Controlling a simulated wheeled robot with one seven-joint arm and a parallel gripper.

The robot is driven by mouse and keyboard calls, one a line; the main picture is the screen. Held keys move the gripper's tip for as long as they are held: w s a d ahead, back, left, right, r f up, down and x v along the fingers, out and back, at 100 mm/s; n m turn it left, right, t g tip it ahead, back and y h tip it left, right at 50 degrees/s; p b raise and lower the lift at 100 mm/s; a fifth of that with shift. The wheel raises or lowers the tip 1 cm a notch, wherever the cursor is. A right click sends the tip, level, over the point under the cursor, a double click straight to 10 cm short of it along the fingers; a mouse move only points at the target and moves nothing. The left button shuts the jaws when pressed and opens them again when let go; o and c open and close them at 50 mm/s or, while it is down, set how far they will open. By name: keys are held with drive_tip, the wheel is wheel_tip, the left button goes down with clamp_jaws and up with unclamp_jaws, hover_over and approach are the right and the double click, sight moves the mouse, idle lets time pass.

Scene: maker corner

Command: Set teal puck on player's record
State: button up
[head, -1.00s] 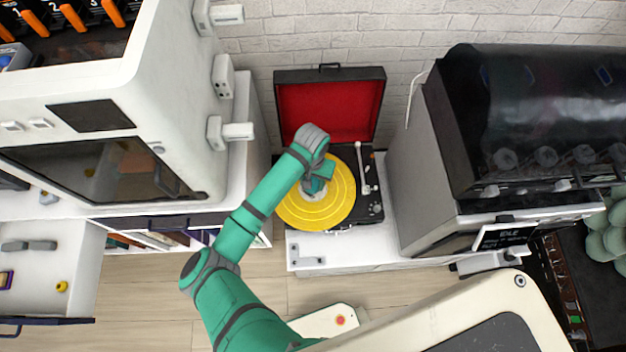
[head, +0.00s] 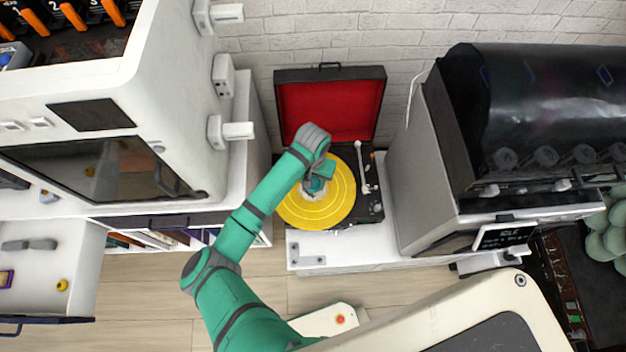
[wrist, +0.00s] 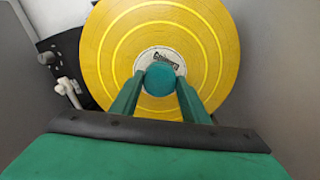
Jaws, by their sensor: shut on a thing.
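The player's record (head: 330,207) is a yellow disc with a pale centre label, lying on the black record player (head: 368,215) with its red-lined lid open. The record also fills much of the wrist view (wrist: 215,50). The teal puck (wrist: 160,78) is a small round piece between my fingertips, over the record's centre label. My gripper (wrist: 160,88) is shut on the puck. In the head view my gripper (head: 316,187) is over the middle of the record, and my wrist partly hides it. I cannot tell whether the puck touches the record.
The tonearm (head: 361,170) stands at the record's right side. A white cabinet (head: 180,60) is close on the left, and a large grey machine (head: 430,160) is close on the right. The white stand's front (head: 335,247) has some bare room.

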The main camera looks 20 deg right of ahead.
drive_tip(key=shift+f, duration=0.6)
drive_tip(key=o, duration=0.9)
drive_tip(key=shift+r, duration=0.1)
wheel_tip(320, 180, up, 11)
idle(0.9)
idle(0.6)
